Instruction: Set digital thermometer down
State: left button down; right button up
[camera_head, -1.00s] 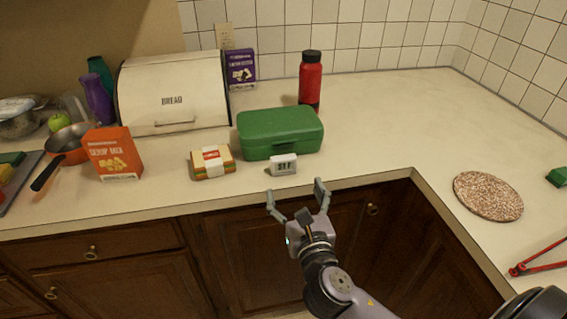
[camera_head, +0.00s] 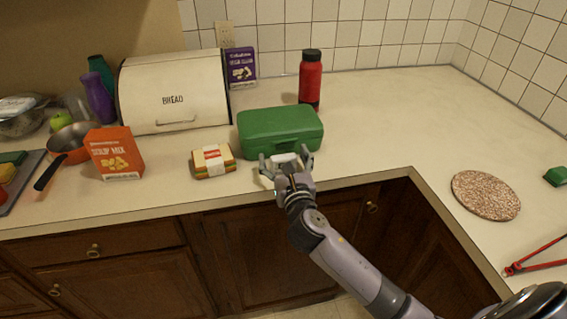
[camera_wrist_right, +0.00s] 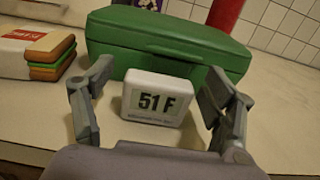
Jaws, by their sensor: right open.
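The digital thermometer (camera_wrist_right: 155,98) is a small white block with a display reading 51 F. It stands upright on the counter in front of the green box (camera_wrist_right: 170,42). In the head view the thermometer (camera_head: 284,158) is partly hidden by my right gripper (camera_head: 286,158). In the right wrist view my right gripper (camera_wrist_right: 155,105) is open, with one finger on each side of the thermometer and visible gaps between. My left gripper is not in view.
A wrapped sandwich (camera_head: 213,161) lies to the left and an orange soup mix box (camera_head: 114,153) beyond it. A red bottle (camera_head: 310,78) stands behind the green box (camera_head: 279,130). A speckled round board (camera_head: 486,195) lies on the right counter. The counter right of the green box is clear.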

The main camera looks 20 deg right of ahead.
jog(key=shift+s, duration=0.1)
jog(key=shift+c, duration=0.3)
jog(key=c, duration=1.3)
jog(key=shift+r, duration=0.1)
